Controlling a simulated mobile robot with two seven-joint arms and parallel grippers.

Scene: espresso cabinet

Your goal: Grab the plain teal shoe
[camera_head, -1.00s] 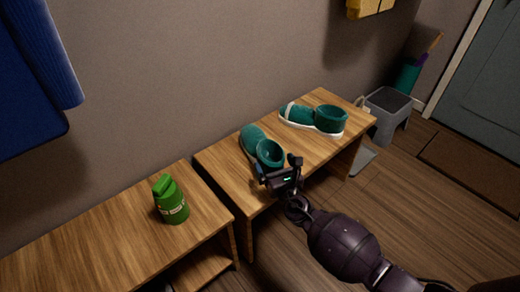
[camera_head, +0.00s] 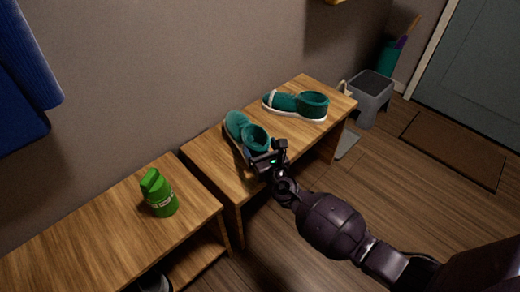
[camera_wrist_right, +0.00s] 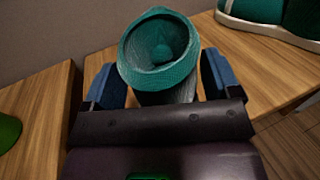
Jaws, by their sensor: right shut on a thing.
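The plain teal shoe (camera_head: 238,124) is on the right-hand wooden bench, near its left end, its opening toward my arm. A second teal shoe (camera_head: 311,104), with a white band and white sole, lies farther right on the same bench. My left gripper is not in view.
A green bottle (camera_head: 158,192) stands on the left bench (camera_head: 95,232). A narrow gap separates the benches. The wall runs behind them. A grey stool (camera_head: 372,88) stands past the right bench's far end. A brown mat (camera_head: 455,150) lies by the door.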

